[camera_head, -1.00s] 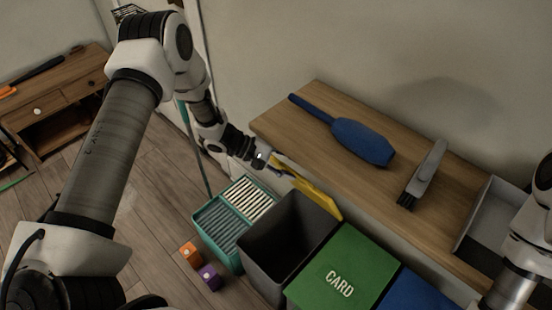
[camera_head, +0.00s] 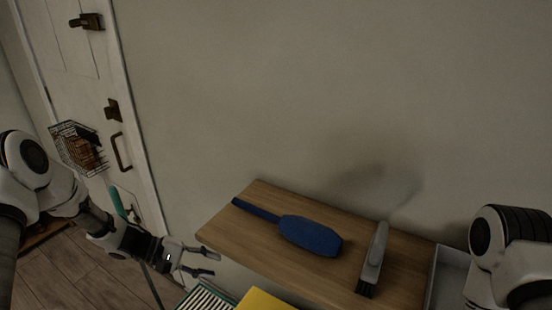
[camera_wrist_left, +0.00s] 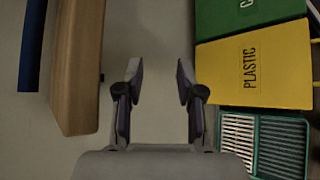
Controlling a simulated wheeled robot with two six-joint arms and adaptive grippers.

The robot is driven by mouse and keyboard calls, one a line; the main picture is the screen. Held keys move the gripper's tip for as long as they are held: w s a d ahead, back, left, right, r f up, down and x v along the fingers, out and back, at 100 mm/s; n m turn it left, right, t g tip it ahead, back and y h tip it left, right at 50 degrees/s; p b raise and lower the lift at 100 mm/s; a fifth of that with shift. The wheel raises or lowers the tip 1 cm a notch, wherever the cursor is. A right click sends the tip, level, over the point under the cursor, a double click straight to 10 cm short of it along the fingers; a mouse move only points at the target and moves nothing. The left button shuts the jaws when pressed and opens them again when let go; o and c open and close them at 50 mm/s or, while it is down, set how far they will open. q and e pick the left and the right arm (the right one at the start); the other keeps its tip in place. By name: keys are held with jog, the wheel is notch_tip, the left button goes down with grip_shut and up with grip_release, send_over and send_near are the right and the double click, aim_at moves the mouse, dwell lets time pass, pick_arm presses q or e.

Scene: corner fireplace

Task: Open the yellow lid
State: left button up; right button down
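The yellow lid (camera_head: 265,301) shows only in part at the bottom edge of the head view. In the left wrist view the yellow lid (camera_wrist_left: 254,66), marked PLASTIC, lies flat beside the green lid (camera_wrist_left: 235,19) and looks shut. My left gripper (camera_head: 216,263) is open and empty, in front of the shelf's left end and to the left of the yellow lid. In the left wrist view its two fingers (camera_wrist_left: 158,70) are apart with only bare wall between them. My right arm shows at the right edge; its gripper is out of view.
A wooden shelf (camera_head: 250,240) holds a blue duster (camera_head: 308,236) and a grey brush (camera_head: 375,255). Its end is close to my left fingers. A grey tray (camera_head: 437,285) is at right. A teal crate (camera_wrist_left: 257,112) stands beside the yellow lid. A door (camera_head: 75,60) is at left.

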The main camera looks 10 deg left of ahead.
pick_arm(q)
jog(key=s+d+f+n+g+y, duration=0.1)
jog(key=s+d+f+n+y, duration=0.15)
jog(key=s+d+f, duration=1)
jog(key=s+a+f+m+g+y, duration=0.1)
jog(key=s+a+f+m+y, duration=0.1)
jog(key=s+a+m+y, duration=0.2)
jog(key=s+a+f+m+g+y, duration=0.1)
jog(key=s+a+m+y, duration=0.4)
jog(key=s, duration=0.6)
jog(key=shift+a+f+m+g, duration=0.3)
jog(key=shift+a+f+m, duration=0.15)
jog(key=shift+a+f, duration=0.4)
jog(key=shift+s+a+m, duration=0.1)
jog(key=shift+m, duration=0.5)
jog(key=shift+c, duration=0.7)
jog(key=shift+m, duration=0.4)
grip_shut()
